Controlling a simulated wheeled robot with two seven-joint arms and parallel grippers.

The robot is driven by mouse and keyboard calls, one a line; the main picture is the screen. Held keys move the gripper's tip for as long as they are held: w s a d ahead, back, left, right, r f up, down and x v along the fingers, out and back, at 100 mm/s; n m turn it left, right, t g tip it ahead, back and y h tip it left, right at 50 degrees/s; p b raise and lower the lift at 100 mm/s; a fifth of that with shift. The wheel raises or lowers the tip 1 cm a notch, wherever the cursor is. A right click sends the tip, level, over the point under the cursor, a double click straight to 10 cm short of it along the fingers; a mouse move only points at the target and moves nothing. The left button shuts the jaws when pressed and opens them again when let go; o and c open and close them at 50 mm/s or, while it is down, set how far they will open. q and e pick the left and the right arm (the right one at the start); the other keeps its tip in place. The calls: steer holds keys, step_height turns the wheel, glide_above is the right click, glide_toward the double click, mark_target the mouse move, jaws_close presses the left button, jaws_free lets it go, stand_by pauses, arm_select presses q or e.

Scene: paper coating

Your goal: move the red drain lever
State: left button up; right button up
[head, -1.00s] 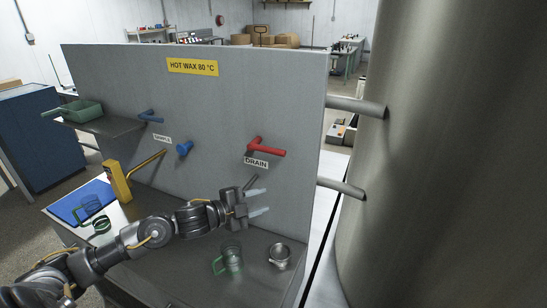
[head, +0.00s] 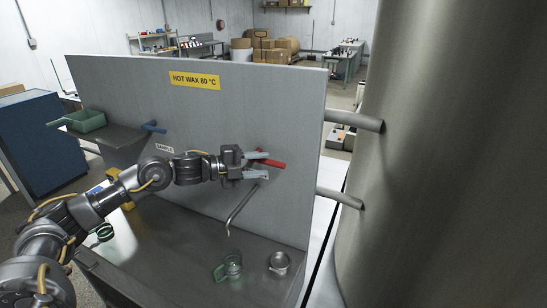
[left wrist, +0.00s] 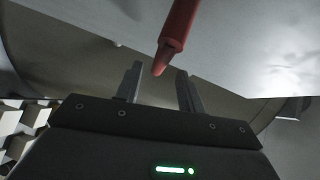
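The red drain lever (head: 271,163) sticks out of the grey panel, partly hidden behind my left gripper in the head view. My left gripper (head: 262,165) is open at the lever, its two pale fingers pointing right. In the left wrist view the red lever (left wrist: 176,32) comes down from the top, its tip near the gap between the dark fingers of the left gripper (left wrist: 160,88). I cannot tell whether they touch. The DRAIN label is hidden in the head view now. My right gripper is not in view.
A bent metal spout (head: 240,208) hangs below the lever. A green-handled glass mug (head: 232,265) and a metal cup (head: 279,263) stand on the metal bench. A blue lever (head: 154,127) is at the left. Pipes join the panel to a large tank (head: 450,170).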

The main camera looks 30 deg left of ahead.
mark_target(269, 164)
arm_select(q)
steer(key=p+x, duration=0.1)
steer(key=x, duration=0.4)
steer(key=shift+p, duration=0.3)
jaws_close()
